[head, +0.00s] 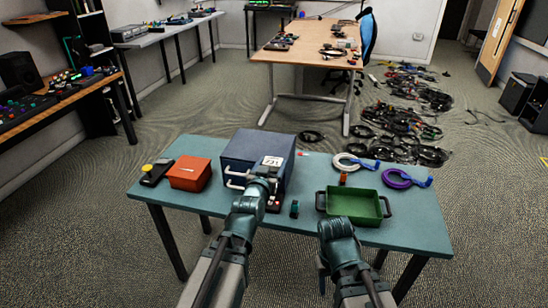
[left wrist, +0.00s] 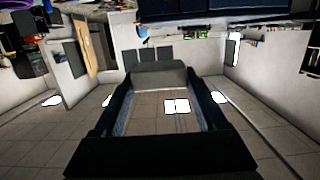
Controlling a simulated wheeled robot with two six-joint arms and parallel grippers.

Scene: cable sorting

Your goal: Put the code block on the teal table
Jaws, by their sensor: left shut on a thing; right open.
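The code block, a pale piece marked with dark characters (head: 272,161), shows in front of the upper right part of the blue box. My left gripper (head: 271,182) is just below it and shut on it, above the teal table (head: 230,208). In the left wrist view, a plain grey face of the block (left wrist: 160,75) shows between the fingertips of my left gripper (left wrist: 160,88). My right gripper (head: 322,272) is open, low by the table's front edge and mostly hidden by its own arm.
Clear table lies at front left.

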